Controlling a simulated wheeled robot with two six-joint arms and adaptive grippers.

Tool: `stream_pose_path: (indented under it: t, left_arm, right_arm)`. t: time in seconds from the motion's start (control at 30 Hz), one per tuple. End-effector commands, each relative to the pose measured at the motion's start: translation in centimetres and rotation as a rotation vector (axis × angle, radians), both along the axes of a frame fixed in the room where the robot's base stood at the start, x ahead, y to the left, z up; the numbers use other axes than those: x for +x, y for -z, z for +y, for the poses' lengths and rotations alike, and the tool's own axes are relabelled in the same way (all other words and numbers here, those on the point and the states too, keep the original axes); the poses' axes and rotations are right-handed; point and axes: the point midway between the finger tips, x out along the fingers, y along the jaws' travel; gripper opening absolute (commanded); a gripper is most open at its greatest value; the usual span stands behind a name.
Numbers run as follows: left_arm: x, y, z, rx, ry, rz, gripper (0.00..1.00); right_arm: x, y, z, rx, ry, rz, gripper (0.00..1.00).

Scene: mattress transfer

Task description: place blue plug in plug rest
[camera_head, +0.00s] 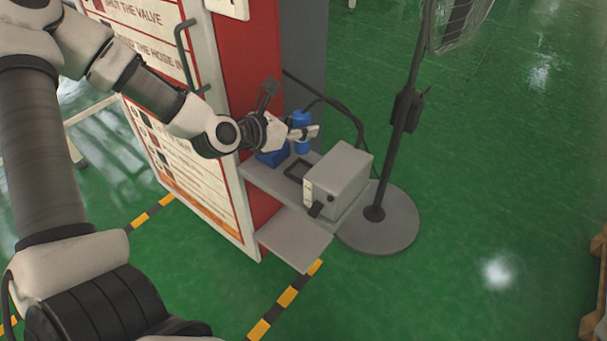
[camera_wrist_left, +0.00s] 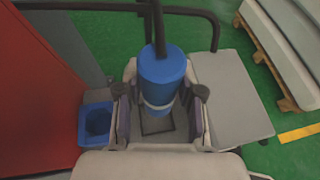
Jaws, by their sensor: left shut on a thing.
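The blue plug (camera_head: 300,119) is a blue cylinder with a black cable running from its top. My left gripper (camera_head: 304,133) is shut on the plug and holds it above the grey shelf. In the left wrist view the plug (camera_wrist_left: 161,78) stands between the two fingers of my left gripper (camera_wrist_left: 160,108). A blue square holder with a round opening, which looks like the plug rest (camera_wrist_left: 97,123), sits left of the plug in that view. In the head view the blue holder (camera_head: 273,157) is partly hidden behind my gripper. My right gripper is not in view.
A grey box (camera_head: 338,180) stands on the shelf, right of a dark square frame (camera_head: 297,170). A lower grey shelf (camera_head: 294,239) juts out in front. A fan stand (camera_head: 379,227) is at the right. A red and white sign panel (camera_head: 190,165) stands at the left.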

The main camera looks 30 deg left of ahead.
Motion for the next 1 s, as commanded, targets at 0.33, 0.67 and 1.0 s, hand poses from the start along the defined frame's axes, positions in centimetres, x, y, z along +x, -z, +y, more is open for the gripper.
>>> stream_pose_path:
  t: [0.33, 0.67, 1.0]
  left_arm:
    - [0.0, 6.7, 0.0, 0.003, 0.002, 0.005, 0.0]
    - [0.0, 7.6, 0.0, -0.001, 0.002, -0.001, 0.0]
    - [0.0, 8.0, 0.0, -0.001, 0.002, 0.0, 0.62]
  right_arm:
    - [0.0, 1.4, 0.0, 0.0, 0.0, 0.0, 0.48]
    - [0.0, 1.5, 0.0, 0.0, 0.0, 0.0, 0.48]
    - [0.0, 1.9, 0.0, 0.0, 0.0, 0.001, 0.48]
